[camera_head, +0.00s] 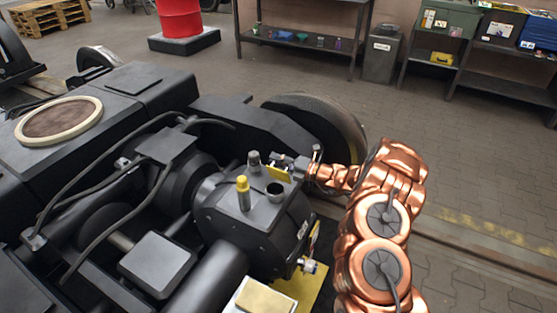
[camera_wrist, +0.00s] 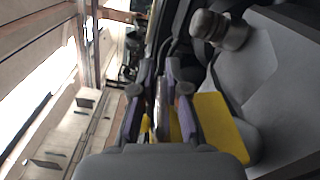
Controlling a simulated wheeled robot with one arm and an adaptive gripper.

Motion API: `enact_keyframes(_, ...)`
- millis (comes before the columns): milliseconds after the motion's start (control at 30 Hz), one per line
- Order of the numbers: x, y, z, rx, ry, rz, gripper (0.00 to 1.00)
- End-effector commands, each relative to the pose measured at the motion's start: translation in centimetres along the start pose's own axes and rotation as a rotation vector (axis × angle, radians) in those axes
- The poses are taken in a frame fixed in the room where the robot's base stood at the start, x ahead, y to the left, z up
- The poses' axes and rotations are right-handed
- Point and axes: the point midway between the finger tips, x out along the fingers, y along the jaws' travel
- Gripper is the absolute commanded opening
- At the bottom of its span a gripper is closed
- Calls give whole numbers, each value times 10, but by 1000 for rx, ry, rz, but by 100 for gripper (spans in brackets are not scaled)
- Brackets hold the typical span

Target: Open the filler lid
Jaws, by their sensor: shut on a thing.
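The gearbox housing (camera_head: 255,225) has a short round filler neck (camera_head: 275,189) on top, with a dark opening facing up. A yellow plate (camera_head: 279,174), which looks like the filler lid, stands tilted up just behind the neck, apart from its mouth. My gripper (camera_head: 287,163) is at this plate, reaching in from the right. In the wrist view, my gripper's fingers (camera_wrist: 160,105) are closed on a thin edge between them, and the yellow plate (camera_wrist: 222,128) shows beside and beyond the right finger. The exact contact is partly hidden by the fingers.
A yellow-capped post (camera_head: 243,191) and a grey breather-like knob (camera_head: 254,160) stand close to the left of the neck. A wheel (camera_head: 320,125) rises behind my gripper. A yellow tray (camera_head: 300,290) lies below the housing. The floor to the right is clear.

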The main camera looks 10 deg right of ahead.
Motion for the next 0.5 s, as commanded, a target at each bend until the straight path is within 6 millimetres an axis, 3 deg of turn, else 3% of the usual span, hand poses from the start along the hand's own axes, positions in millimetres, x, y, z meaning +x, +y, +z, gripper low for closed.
enact_keyframes(67, 1, 1, -1, 0, 3, 3, 0)
enact_keyframes(100, 1, 1, -1, 0, 3, 3, 15)
enact_keyframes(333, 0, 0, 0, 0, 0, 1, 39)
enact_keyframes(500, -1, 0, 0, 0, -1, 0, 39)
